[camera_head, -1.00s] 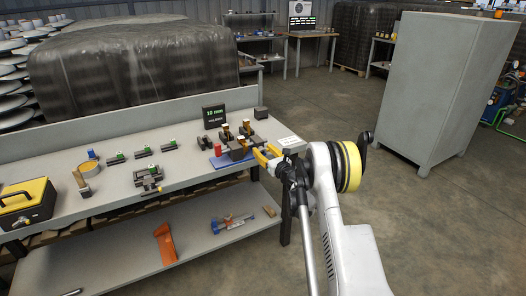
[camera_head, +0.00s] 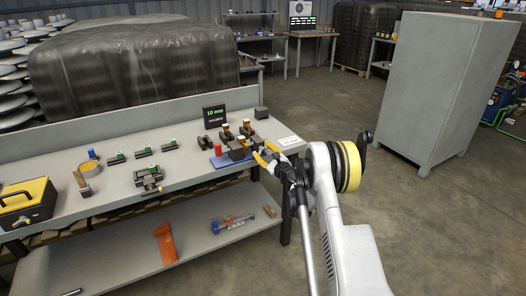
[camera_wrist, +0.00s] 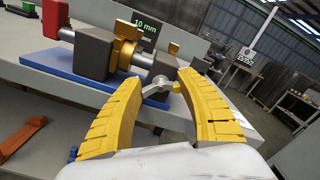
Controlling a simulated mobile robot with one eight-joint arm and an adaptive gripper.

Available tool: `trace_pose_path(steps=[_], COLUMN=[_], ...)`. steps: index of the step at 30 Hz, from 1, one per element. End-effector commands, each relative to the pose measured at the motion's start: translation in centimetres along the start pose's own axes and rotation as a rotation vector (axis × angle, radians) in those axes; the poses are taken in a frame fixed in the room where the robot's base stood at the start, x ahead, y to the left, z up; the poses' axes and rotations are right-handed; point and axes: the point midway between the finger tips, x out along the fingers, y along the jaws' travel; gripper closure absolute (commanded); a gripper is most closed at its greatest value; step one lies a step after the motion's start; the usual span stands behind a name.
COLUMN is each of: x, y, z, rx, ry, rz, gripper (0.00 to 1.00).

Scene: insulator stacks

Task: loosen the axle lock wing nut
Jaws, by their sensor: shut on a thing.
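A silver wing nut (camera_wrist: 158,87) sits at the near end of the axle fixture, beside a dark block. The fixture has dark blocks (camera_wrist: 88,52) and a yellow collar (camera_wrist: 126,50) on a shaft, on a blue base (camera_wrist: 65,66). In the head view the fixture's blue base (camera_head: 206,164) lies at the table's right end. My gripper (camera_wrist: 162,85) has its yellow fingers shut on the wing nut, one at each side. In the head view my gripper (camera_head: 264,155) is at the fixture's right, and the nut is too small to make out.
A display reading 10 mm (camera_head: 214,114) stands behind the fixture. Several small green-marked parts (camera_head: 143,151) lie farther left on the table, with a yellow and black toolbox (camera_head: 28,203) at the left end. A grey cabinet (camera_head: 435,90) stands at the right, with open floor before it.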

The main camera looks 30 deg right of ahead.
Motion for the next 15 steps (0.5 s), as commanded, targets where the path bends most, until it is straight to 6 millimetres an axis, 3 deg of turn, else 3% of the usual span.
trace_pose_path(steps=[15], x=[0.04], y=[0.21], z=[-0.04], rx=[-0.489], ry=[0.000], rz=[-0.001], gripper=[0.85])
